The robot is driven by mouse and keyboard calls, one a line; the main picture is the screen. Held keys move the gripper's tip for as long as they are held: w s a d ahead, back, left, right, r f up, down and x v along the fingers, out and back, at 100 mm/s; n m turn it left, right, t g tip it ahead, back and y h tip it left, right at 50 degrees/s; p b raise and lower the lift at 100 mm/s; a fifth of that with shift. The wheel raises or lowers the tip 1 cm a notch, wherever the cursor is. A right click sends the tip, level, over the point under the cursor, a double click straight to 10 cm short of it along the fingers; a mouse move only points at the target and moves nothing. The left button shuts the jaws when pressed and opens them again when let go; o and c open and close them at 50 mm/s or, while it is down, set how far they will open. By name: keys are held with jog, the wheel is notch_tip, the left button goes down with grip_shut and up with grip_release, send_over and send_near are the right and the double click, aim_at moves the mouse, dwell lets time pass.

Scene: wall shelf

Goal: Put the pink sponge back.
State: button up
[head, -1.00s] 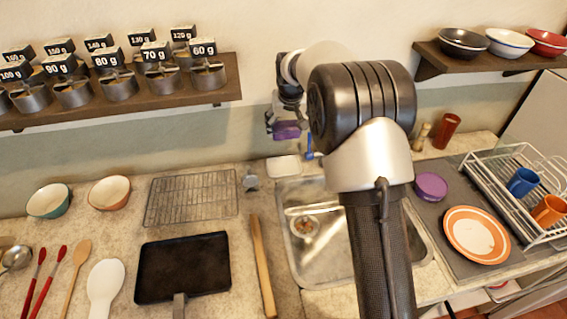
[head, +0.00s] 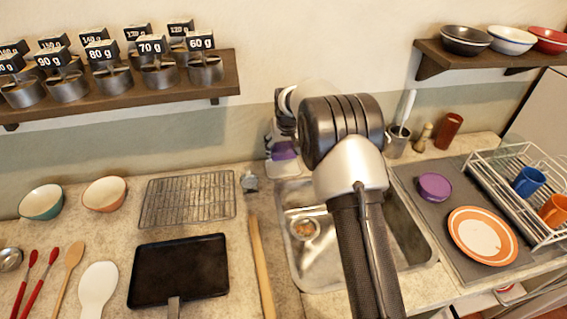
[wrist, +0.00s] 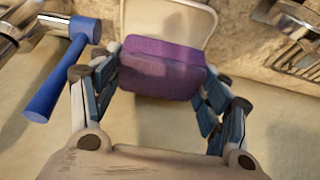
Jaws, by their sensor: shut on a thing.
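My gripper (wrist: 160,78) is shut on a purple sponge (wrist: 162,68), the only sponge I see; no plainly pink one shows. The sponge sits crosswise between the blue-padded fingers. In the head view the sponge (head: 285,150) shows behind the sink, partly hidden by my arm. A small white tray (wrist: 170,18) lies just beyond the sponge in the wrist view, and the sponge overlaps its near edge. In the head view the tray (head: 283,169) shows just below the sponge. I cannot tell whether they touch.
A blue tap handle (wrist: 60,85) stands left of the fingers in the wrist view. The sink (head: 305,270) lies in front of the tray. A grey metal weight (head: 249,182) stands left of the tray. The wall shelf with labelled weights (head: 205,70) is above left.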

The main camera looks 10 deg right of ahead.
aim_at(284, 169)
notch_tip(284, 169, down, 6)
jog(key=shift+r+b, duration=0.15)
jog(key=shift+b, duration=0.6)
jog(key=shift+f, duration=0.25)
jog(key=o, duration=0.7)
jog(key=shift+r, duration=0.1)
jog(key=shift+c, duration=0.2)
